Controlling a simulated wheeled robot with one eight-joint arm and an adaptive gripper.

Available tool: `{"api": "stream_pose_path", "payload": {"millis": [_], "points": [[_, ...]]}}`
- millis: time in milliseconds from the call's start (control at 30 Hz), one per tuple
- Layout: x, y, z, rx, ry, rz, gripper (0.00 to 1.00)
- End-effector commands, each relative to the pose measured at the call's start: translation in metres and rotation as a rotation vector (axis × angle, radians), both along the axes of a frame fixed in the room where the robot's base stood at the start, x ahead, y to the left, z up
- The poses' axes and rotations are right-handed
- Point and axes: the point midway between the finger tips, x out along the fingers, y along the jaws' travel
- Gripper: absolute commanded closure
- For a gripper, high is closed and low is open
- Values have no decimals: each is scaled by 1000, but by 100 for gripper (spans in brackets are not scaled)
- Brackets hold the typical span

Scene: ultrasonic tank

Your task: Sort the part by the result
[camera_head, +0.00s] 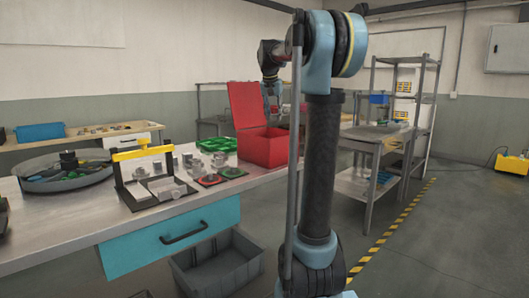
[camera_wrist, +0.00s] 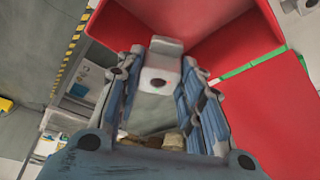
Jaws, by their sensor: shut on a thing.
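A red box (camera_head: 264,150) with its lid (camera_head: 247,103) raised stands at the far right end of the workbench. My gripper (camera_head: 272,103) is in front of the lid, above the box; my arm's column partly covers the box. In the wrist view, my gripper (camera_wrist: 163,68) is shut on a pale grey part (camera_wrist: 158,82) with a dark round hole. Red walls of the box (camera_wrist: 235,45) fill the top and right of that view. A green tray (camera_head: 218,146) lies left of the box. A red pad (camera_head: 209,181) and a green pad (camera_head: 233,172) bear dark round pieces.
A fixture with a yellow bar (camera_head: 142,153) and a round tray (camera_head: 65,177) of parts stand on the workbench (camera_head: 75,228). A grey bin (camera_head: 218,265) sits on the floor. A metal shelf (camera_head: 423,105) stands behind, right of my arm.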

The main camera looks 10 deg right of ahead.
Motion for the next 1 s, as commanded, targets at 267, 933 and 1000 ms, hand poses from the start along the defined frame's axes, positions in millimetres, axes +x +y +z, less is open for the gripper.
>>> {"api": "stream_pose_path", "payload": {"millis": [267, 933, 1000], "points": [[0, 17, -27, 0, 0, 21, 93], [0, 20, -56, 0, 0, 23, 93], [0, 20, -56, 0, 0, 23, 59]]}}
